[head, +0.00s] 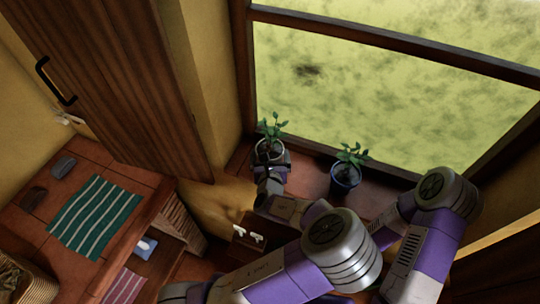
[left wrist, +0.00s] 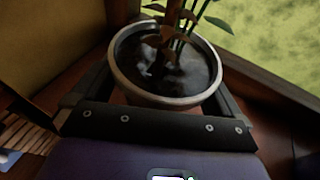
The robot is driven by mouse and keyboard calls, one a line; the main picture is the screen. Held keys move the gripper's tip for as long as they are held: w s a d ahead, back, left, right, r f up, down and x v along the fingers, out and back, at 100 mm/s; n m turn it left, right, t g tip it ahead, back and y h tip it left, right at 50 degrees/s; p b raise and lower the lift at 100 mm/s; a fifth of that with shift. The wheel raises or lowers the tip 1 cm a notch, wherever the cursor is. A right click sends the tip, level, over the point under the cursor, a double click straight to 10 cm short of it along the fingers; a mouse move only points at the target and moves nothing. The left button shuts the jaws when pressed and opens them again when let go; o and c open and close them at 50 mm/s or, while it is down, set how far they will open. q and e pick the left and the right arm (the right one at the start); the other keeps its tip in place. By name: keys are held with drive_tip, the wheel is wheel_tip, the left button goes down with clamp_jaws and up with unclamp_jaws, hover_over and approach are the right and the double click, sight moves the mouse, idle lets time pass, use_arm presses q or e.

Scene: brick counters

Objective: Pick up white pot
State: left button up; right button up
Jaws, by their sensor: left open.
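The white pot (head: 261,155) holds a green leafy plant (head: 272,129) and stands on the brick sill at the left end of the window. In the left wrist view the pot (left wrist: 158,101) shows a pale round rim with dark soil and stems inside. My left gripper (head: 270,161) is open at the pot, with one finger on each side of it. In the left wrist view the gripper (left wrist: 160,90) has its fingers reaching along both sides of the pot. Whether they touch it I cannot tell. My right gripper is not in view.
A dark blue pot (head: 346,178) with a plant stands to the right on the sill (head: 312,181). The window frame (head: 247,85) and a yellow wall are close by. At left, a brick counter (head: 82,154) bears a green striped cloth (head: 95,217).

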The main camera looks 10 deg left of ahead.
use_arm(q)
drive_tip(key=shift+w, duration=0.25)
drive_tip(key=shift+c, duration=0.3)
drive_tip(key=c, duration=1.1)
